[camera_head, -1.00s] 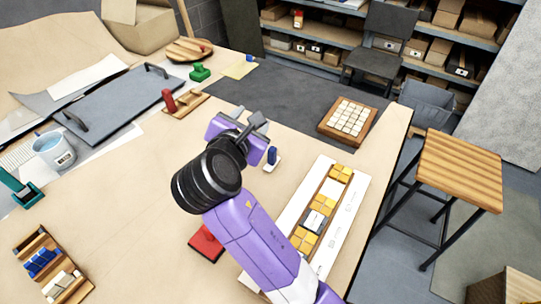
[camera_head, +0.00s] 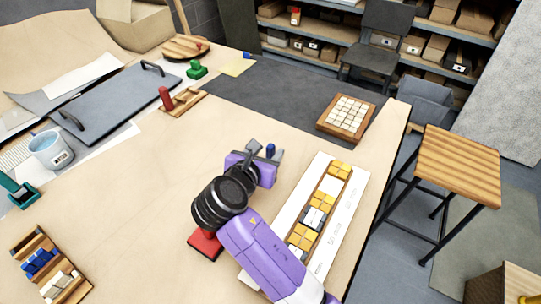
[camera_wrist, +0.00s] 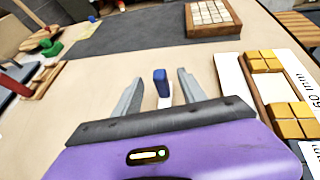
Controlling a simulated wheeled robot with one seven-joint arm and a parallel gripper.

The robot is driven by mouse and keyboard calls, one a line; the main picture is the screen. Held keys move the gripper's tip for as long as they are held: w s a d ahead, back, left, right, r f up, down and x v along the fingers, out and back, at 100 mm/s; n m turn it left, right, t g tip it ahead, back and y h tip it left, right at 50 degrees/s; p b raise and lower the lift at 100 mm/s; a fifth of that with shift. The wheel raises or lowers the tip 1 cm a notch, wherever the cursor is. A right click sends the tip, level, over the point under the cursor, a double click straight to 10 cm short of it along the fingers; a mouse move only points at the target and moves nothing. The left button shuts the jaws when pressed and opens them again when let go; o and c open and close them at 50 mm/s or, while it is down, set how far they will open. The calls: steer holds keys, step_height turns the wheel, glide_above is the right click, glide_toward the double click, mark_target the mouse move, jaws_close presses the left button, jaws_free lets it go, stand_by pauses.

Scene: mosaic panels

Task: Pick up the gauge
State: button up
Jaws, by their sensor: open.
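A small piece with a blue upright grip and a pale base, which looks to be the gauge (camera_head: 270,150), stands on the table left of the mosaic strip. In the wrist view the gauge (camera_wrist: 160,84) is upright in the gap between the fingers, with clear space on both sides. My gripper (camera_head: 265,150) is open and low over the table. In the wrist view my gripper (camera_wrist: 160,76) has one finger left and one right of the gauge, with no contact visible. In the head view the fingers partly hide its base.
A white board (camera_head: 345,215) with a wooden tray of yellow and white tiles (camera_head: 324,210) lies close on the right. A red block (camera_head: 205,246) is beside my wrist. A tiled wooden panel (camera_head: 346,118) sits farther back.

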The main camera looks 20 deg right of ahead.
steer(key=x, duration=0.6)
steer(key=shift+w+d, duration=0.1)
jaws_close()
